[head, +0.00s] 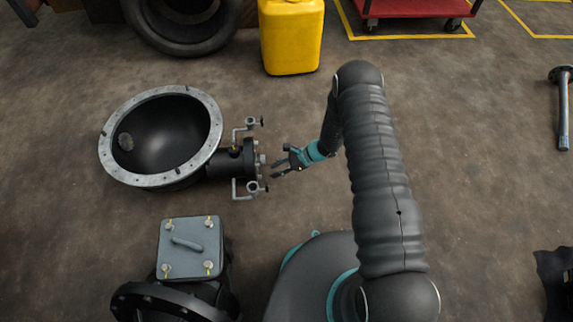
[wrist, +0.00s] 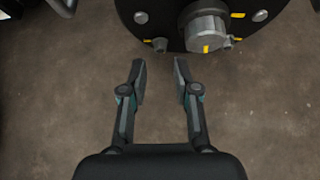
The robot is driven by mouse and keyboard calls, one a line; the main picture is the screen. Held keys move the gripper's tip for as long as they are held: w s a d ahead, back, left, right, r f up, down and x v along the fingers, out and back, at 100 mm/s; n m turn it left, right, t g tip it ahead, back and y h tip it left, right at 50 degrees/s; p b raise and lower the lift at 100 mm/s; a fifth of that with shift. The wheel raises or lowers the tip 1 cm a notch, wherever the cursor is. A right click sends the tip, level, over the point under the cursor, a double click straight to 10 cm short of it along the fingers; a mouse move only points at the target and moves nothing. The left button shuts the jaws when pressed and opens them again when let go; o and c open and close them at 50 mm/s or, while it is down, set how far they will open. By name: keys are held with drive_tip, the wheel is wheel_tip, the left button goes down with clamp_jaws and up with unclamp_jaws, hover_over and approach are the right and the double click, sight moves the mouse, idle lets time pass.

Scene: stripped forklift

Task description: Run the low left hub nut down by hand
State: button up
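The dark round hub face (wrist: 170,28) fills the top of the wrist view, with a silver centre boss (wrist: 207,27) standing out from it. A small dark nut or stud end (wrist: 160,45) sits at the hub's lower left edge beside a yellow mark; how far it is threaded cannot be seen. My gripper (wrist: 160,65) is open and empty, its fingertips a little short of that nut, which lies roughly in line with the gap. In the head view my gripper (head: 282,164) points left at the hub (head: 234,160).
Another small fastener (wrist: 228,43) sits at the hub's lower right, and paler bolt heads (wrist: 141,17) lie higher. Bent grey pipes (head: 246,129) flank the hub, joined to a large dark bowl housing (head: 203,96). A grey lidded box (head: 190,232) stands nearer.

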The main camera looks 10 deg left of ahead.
sight(260, 177)
drive_tip(key=shift+x, duration=2.8)
drive_tip(key=shift+w, duration=0.1)
clamp_jaws()
drive_tip(key=shift+o, duration=0.5)
unclamp_jaws()
drive_tip(key=shift+n+t+y+b, duration=0.3)
drive_tip(key=shift+n+t+b, duration=0.4)
drive_tip(key=shift+t, duration=0.3)
